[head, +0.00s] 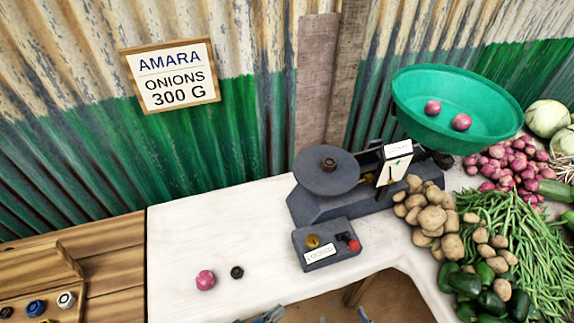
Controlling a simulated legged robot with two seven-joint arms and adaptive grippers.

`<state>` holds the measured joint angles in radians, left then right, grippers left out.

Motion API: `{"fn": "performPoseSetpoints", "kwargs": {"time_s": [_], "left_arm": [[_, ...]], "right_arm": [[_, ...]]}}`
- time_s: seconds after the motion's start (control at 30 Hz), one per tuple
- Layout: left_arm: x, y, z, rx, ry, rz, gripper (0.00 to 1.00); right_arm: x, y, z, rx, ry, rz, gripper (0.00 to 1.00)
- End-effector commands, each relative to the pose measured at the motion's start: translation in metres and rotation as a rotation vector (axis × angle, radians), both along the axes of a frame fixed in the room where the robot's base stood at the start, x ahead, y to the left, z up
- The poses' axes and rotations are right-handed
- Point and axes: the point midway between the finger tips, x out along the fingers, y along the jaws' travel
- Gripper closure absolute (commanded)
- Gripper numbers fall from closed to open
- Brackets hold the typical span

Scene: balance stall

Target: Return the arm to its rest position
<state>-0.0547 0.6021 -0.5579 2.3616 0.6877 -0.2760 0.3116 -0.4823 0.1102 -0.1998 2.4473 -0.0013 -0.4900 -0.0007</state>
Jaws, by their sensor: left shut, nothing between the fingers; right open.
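My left gripper (268,315) shows only as a small bluish tip at the bottom edge, shut and empty. My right gripper (364,315) shows as another small tip further right at the bottom edge, open. Both are in front of the white counter (180,240), apart from the goods. The rest of both arms is out of view. The dark balance scale (330,204) stands on the counter. Its flat plate (325,180) carries a small dark weight (328,164). Its green bowl (410,108) holds two onions (462,122) and sits higher than the plate.
A loose onion (205,280) and a dark weight (237,272) lie on the counter. A small dark box (327,244) has a red knob. Potatoes (432,218), green beans (520,245) and peppers (480,282) crowd the right. A wooden tray (40,265) holds weights. A sign (171,76) reads "AMARA ONIONS 300 G".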

Motion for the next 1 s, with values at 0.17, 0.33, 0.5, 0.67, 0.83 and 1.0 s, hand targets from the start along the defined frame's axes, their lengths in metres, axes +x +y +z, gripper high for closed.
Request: {"fn": "performPoseSetpoints", "kwargs": {"time_s": [0.17, 0.33, 0.5, 0.67, 0.83, 1.0], "left_arm": [[-0.015, 0.015, -0.061, 0.303, 0.108, 0.05, 1.0], [-0.058, 0.074, -0.139, 0.684, 0.357, 0.107, 1.0], [-0.112, 0.129, -0.18, 0.922, 0.599, 0.123, 1.0], [-0.165, 0.168, -0.198, 1.066, 0.809, 0.116, 1.0], [-0.178, 0.182, -0.205, 1.126, 0.885, 0.121, 1.0], [-0.166, 0.178, -0.226, 1.123, 0.863, 0.128, 1.0]], "right_arm": [[-0.033, -0.016, -0.057, -0.072, 0.294, -0.006, 0.0], [-0.093, -0.036, -0.109, -0.158, 0.653, -0.016, 0.0], [-0.14, -0.05, -0.132, -0.213, 0.891, -0.024, 0.0], [-0.177, -0.06, -0.14, -0.248, 1.06, -0.031, 0.0], [-0.182, -0.064, -0.146, -0.263, 1.112, -0.033, 0.0], [-0.17, -0.062, -0.168, -0.263, 1.091, -0.032, 0.0]]}}
